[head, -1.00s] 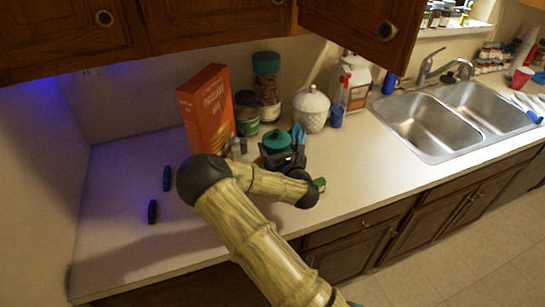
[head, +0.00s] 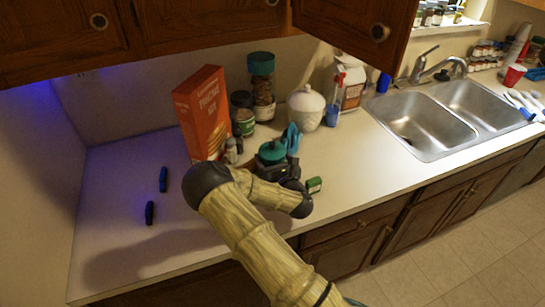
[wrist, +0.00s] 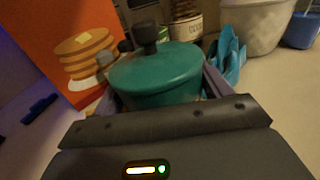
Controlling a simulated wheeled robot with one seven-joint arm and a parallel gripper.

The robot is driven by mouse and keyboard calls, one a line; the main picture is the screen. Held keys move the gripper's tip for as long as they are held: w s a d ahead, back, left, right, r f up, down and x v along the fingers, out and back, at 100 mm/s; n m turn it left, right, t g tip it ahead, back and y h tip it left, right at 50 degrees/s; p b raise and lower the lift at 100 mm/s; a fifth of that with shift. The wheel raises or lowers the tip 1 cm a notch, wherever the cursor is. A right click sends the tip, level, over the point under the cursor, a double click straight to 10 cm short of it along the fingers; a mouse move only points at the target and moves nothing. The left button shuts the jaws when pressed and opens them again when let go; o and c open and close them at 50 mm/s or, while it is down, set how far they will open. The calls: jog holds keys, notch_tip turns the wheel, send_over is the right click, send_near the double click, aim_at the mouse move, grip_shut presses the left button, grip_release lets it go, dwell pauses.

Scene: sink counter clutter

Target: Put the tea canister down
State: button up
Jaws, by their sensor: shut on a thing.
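The tea canister (head: 271,152) has a teal lid with a dark knob. In the head view it is just beyond my forearm, and its lower part is hidden by my gripper. In the wrist view the teal lid (wrist: 160,75) fills the middle, upright between the fingers. My gripper (head: 274,163) is shut on the canister. I cannot tell whether its base touches the counter (head: 350,180).
An orange pancake mix box (head: 203,115) stands left of the canister, with small shakers beside it. Blue cloth-like pieces (head: 291,138) and a small green box (head: 314,184) are close on the right. Jars stand behind. The counter's front right is clear.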

jog(key=shift+f, duration=0.2)
jog(key=o, duration=2)
jog(key=shift+s+r, duration=0.1)
jog(key=shift+r, duration=0.15)
jog(key=shift+s+d, duration=0.1)
jog(key=shift+s, duration=0.05)
jog(key=b+v, duration=0.2)
jog(key=v, duration=0.8)
jog(key=shift+s+d+b, duration=0.15)
jog(key=shift+s+b, duration=0.2)
jog(key=shift+b, duration=0.05)
jog(key=shift+s, duration=0.4)
